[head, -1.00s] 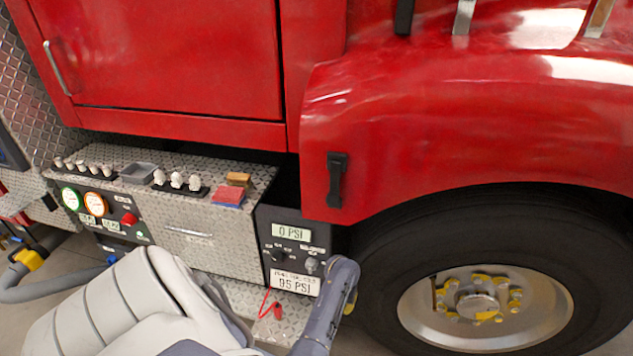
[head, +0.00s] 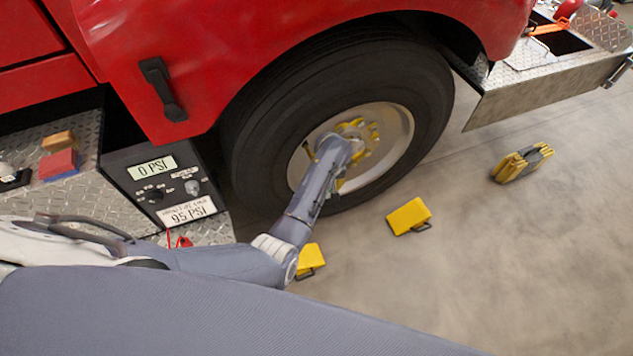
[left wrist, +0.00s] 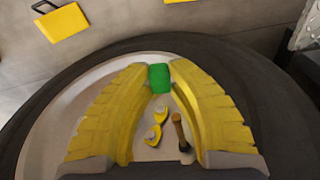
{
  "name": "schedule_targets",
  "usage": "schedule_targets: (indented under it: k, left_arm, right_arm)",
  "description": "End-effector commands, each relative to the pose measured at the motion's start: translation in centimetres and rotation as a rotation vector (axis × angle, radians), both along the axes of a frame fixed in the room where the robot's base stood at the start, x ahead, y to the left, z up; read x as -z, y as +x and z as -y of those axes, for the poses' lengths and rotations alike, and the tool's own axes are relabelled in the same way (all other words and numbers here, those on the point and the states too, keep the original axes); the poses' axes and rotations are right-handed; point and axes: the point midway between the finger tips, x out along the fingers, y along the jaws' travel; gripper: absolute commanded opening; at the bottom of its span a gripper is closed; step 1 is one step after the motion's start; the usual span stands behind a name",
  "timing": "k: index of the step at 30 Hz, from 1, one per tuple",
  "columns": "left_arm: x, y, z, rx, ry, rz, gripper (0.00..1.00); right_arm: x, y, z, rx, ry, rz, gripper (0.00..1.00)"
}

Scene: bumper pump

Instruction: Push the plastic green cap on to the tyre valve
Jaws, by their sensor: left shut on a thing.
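The green cap (left wrist: 159,78) is held between the yellow fingertips of my left gripper (left wrist: 158,72) in the left wrist view. The gripper is shut on it, in front of the silver wheel hub (left wrist: 100,85). A brass and dark stem (left wrist: 181,134), which looks like the tyre valve, stands near the right finger, apart from the cap. In the head view my left arm reaches across to the wheel (head: 396,130); the cap is hidden there by my arm. My right gripper is not in view.
Yellow wheel chocks (head: 409,215) lie on the floor, with more folded yellow blocks (head: 522,163) farther right. The pump panel (head: 165,180) reads 0 PSI, with a 95 PSI label. A black tyre (head: 265,125) surrounds the hub, under the red fender (head: 200,50).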

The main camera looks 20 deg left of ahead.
Motion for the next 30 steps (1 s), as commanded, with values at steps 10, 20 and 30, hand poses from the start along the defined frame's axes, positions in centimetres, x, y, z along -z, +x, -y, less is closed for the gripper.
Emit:
schedule_targets:
  k: [10, 20, 30]
  left_arm:
    - [0.1, -0.4, -0.4, -0.131, 0.000, 0.000, 0.06]
    - [0.1, -0.4, -0.4, -0.135, 0.000, 0.000, 0.06]
    - [0.0, 0.7, -1.3, -0.133, 0.001, 0.002, 0.06]
  right_arm:
    - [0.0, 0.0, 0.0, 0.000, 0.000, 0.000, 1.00]
    - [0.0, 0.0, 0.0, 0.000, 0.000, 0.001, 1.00]
    - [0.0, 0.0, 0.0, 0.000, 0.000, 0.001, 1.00]
